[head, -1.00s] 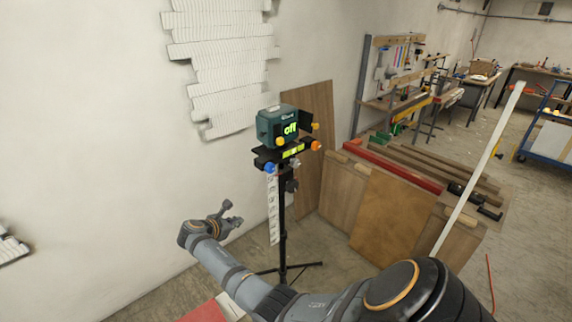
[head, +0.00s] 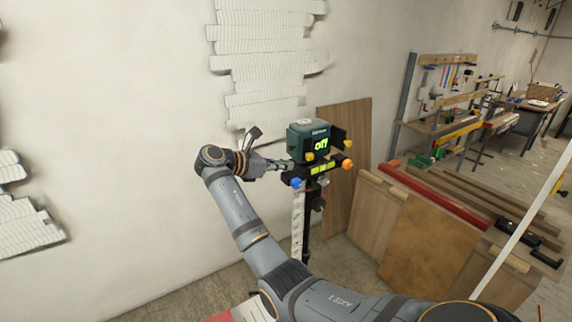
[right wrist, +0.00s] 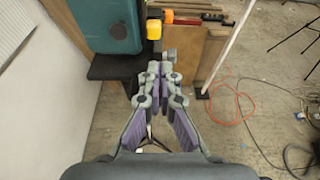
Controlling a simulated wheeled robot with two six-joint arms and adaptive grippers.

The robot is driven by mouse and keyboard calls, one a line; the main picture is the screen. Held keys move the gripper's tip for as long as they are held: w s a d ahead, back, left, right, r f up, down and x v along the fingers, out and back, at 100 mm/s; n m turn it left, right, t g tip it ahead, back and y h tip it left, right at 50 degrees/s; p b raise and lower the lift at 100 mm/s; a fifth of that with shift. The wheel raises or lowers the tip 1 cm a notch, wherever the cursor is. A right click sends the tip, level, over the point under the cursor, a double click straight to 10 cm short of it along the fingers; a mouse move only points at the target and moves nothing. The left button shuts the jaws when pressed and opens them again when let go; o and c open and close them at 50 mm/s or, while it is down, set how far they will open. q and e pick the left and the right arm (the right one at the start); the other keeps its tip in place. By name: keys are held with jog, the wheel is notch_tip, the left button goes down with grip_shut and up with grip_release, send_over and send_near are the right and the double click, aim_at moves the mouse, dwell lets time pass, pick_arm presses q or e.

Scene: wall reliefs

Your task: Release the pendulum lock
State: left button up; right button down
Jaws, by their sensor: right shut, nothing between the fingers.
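A teal laser level (head: 303,138) with a lit "off" display stands on a black tripod mount (head: 300,172) with yellow-green vials. Yellow, orange and blue knobs sit around it. I cannot tell which part is the pendulum lock. My right gripper (head: 287,164) is shut and empty, with its fingertips close to the left side of the mount. In the right wrist view the shut fingertips (right wrist: 161,68) point toward the teal body (right wrist: 103,25), the yellow knob (right wrist: 153,31) and a small grey knob (right wrist: 169,55). Contact is not clear. My left gripper is out of view.
White ribbed wall reliefs (head: 264,55) hang behind the level. Wooden panels (head: 408,240) and a red beam (head: 425,186) stand to the right. A workbench (head: 450,125) is farther back. An orange cable (right wrist: 240,105) lies on the floor.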

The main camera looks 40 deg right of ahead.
aim_at(313, 154)
jog(key=p+x, duration=0.1)
jog(key=x, duration=0.6)
jog(key=shift+f, duration=0.1)
notch_tip(313, 154, up, 5)
jog(key=p, duration=0.5)
jog(key=shift+f+p, duration=0.2)
jog(key=shift+p, duration=0.2)
jog(key=shift+d+f, duration=0.1)
jog(key=shift+f, duration=0.1)
jog(key=shift+r, duration=0.1)
